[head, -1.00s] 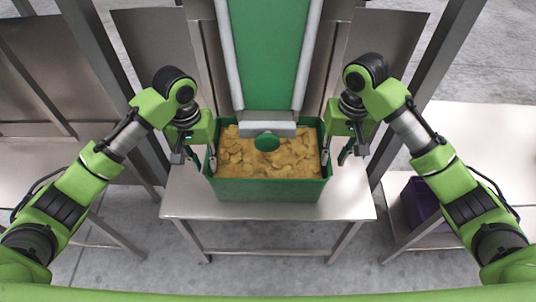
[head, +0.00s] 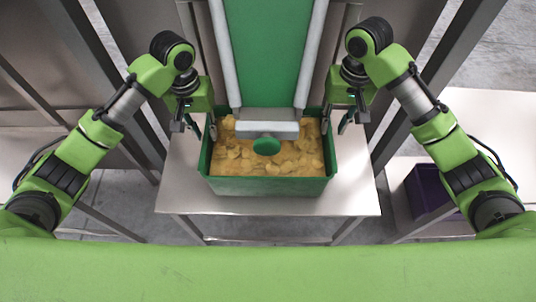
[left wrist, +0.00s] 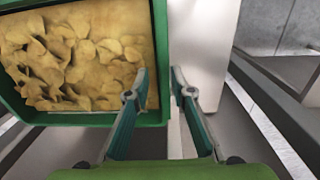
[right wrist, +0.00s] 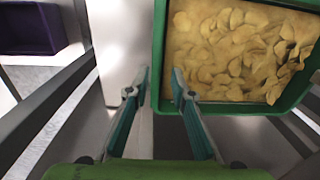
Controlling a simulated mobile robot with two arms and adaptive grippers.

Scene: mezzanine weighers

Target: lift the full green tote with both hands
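The green tote (head: 268,186) stands on a steel table, filled with yellow chips (head: 285,160). It also shows in the left wrist view (left wrist: 90,118) and the right wrist view (right wrist: 220,108). My left gripper (head: 203,128) is open at the tote's left side. In the left wrist view one finger is over the chips and the other outside, with the side wall between them. My right gripper (head: 337,124) is open at the right side, its fingers likewise on either side of that wall. I see a gap between fingers and wall; how deep they reach is unclear.
A green chute (head: 265,60) with grey side rails comes down to the tote's back, its grey end and round green knob (head: 266,146) over the chips. The steel table (head: 180,190) has bare top beside the tote. A purple crate (head: 428,195) sits low at the right. Steel posts flank the arms.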

